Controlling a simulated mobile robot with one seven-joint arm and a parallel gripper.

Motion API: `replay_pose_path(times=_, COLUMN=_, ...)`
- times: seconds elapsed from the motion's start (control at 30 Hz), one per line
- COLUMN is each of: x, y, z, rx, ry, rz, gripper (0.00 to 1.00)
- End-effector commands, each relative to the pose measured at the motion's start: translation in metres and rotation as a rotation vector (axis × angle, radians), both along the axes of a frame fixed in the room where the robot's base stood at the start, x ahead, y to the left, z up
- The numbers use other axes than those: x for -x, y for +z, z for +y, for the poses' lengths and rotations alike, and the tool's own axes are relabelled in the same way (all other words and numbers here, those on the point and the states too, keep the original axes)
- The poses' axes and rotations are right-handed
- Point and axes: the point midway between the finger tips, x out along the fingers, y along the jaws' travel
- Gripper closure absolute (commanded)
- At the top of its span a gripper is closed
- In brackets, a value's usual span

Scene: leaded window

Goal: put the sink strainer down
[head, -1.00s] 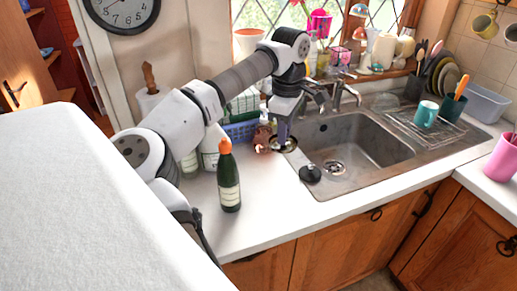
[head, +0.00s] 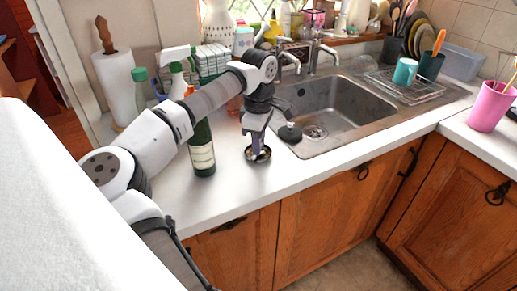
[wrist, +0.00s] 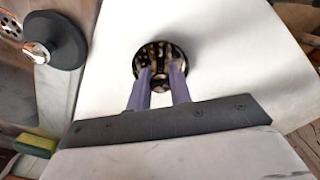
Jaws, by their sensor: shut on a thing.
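The sink strainer (head: 259,154) is a small round dark metal basket with a shiny rim. It is at or just above the white countertop (head: 230,190), left of the sink; I cannot tell whether it touches. My gripper (head: 258,147) points down and is shut on the strainer. In the wrist view the two purple fingers (wrist: 159,82) reach into the strainer (wrist: 165,62), and white counter surrounds it. The fingertips are partly lost in the dark basket.
A black stopper (head: 289,132) with a metal knob sits at the sink's (head: 335,105) near-left rim. A green bottle (head: 202,158) with a pale label stands left of my gripper. Free counter lies in front of the strainer, towards the front edge.

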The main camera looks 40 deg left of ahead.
Motion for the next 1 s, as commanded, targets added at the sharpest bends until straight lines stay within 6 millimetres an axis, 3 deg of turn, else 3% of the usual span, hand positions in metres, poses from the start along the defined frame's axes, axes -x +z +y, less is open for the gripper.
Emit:
replay_pose_path(times=0.37, x=0.000, y=-0.006, z=0.000, rx=-0.001, ry=0.000, rz=0.000, gripper=1.00)
replay_pose_path(times=0.4, x=0.000, y=-0.005, z=0.000, rx=-0.001, ry=0.000, rz=0.000, gripper=0.77)
replay_pose_path(times=0.57, x=0.000, y=-0.005, z=0.000, rx=-0.001, ry=0.000, rz=0.000, gripper=0.58)
replay_pose_path(times=0.83, x=0.000, y=-0.003, z=0.000, rx=-0.001, ry=0.000, rz=0.000, gripper=0.58)
replay_pose_path(times=1.0, x=0.000, y=0.010, z=0.001, rx=-0.004, ry=0.000, rz=0.000, gripper=0.58)
